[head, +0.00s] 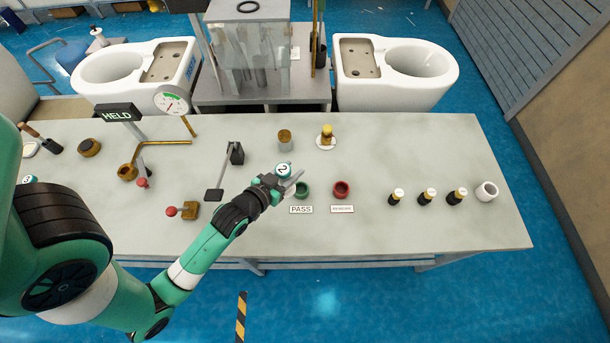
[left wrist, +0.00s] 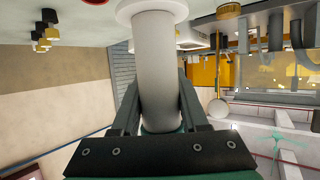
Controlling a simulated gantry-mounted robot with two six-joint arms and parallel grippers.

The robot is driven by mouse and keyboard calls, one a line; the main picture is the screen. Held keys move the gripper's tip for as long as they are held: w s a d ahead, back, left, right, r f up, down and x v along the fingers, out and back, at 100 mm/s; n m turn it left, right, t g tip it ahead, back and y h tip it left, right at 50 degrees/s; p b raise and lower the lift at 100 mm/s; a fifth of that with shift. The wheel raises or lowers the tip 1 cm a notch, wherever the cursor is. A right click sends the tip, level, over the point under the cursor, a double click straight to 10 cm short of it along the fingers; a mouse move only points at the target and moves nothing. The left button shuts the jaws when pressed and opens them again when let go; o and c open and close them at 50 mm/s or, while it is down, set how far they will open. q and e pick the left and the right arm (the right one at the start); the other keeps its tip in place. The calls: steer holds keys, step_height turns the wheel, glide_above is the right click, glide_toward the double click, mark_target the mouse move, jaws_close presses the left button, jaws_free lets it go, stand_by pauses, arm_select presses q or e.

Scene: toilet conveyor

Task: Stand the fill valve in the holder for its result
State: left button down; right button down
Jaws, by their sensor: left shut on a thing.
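My left gripper (head: 284,186) is shut on the fill valve, whose pale round top with a dark mark (head: 283,170) shows at the fingertips. In the left wrist view the valve (left wrist: 158,75) is a grey-white cylinder with a wider white end, between the two fingers. The green PASS holder (head: 302,190) is just right of the gripper in the head view, partly behind the fingers. The red REWORK holder (head: 341,189) stands further right and looks empty. The valve's height above the bench is unclear. My right gripper is not in view.
A HELD sign (head: 118,112) and a round gauge (head: 172,100) stand at the bench's left. A black flat-footed stand (head: 215,193) is left of the gripper. The bench between red holder and bottles is clear.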

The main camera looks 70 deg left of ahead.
arm_select(q)
steer(key=w+a+f+b, duration=0.3)
steer(key=w+f, duration=0.3)
steer(key=f, duration=0.3)
steer(key=shift+f, duration=0.35)
steer(key=shift+f+b, duration=0.2)
steer(key=shift+b, duration=0.15)
steer(key=shift+c, duration=2.1)
jaws_free()
steer(key=shift+r, duration=0.15)
